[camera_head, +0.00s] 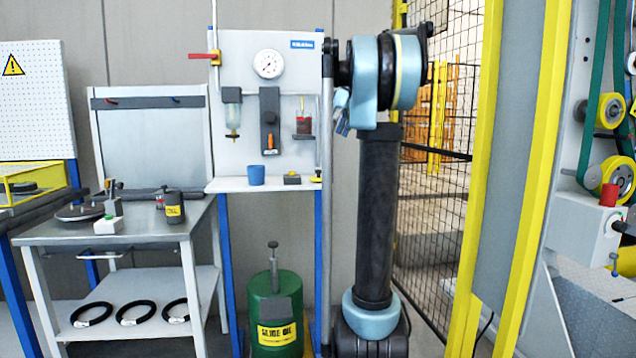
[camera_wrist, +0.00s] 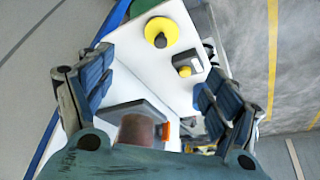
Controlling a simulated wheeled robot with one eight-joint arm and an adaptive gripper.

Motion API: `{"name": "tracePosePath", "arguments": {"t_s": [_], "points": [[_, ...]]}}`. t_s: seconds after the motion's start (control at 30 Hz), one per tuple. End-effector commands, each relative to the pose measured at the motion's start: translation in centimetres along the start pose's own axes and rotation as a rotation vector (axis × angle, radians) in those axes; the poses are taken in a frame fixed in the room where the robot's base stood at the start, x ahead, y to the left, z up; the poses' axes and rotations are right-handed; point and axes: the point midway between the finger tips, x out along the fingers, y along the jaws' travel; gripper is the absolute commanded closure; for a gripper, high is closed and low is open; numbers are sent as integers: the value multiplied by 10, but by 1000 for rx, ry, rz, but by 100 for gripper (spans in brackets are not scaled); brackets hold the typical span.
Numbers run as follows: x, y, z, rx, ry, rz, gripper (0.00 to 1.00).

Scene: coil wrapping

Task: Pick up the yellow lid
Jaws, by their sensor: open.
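The yellow lid (camera_wrist: 168,27) is a round yellow disc with a black knob. It lies on the white shelf (camera_wrist: 150,62) in the upper middle of the wrist view. In the head view only a small yellow bit at the shelf's right end may be it, mostly hidden. My gripper (camera_wrist: 152,72) is open, with its two dark blue fingers spread wide and nothing between the tips. It points down at the shelf, and the lid lies beyond the fingertips, apart from them.
A dark box with a yellow knob (camera_wrist: 185,68) stands near the lid. A blue cup (camera_head: 256,175) is on the shelf farther left. A reddish cup (camera_head: 304,122) hangs on the panel above. The green drum (camera_head: 275,308) stands below. A mesh fence (camera_head: 435,180) is at right.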

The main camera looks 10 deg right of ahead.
Motion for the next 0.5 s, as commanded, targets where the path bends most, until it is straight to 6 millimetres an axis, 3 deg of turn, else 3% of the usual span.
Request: {"name": "tracePosePath", "arguments": {"t_s": [0.17, 0.5], "points": [[12, 3, -3, -9, 3, -2, 18], [72, 2, -3, -9, 3, -1, 18]]}}
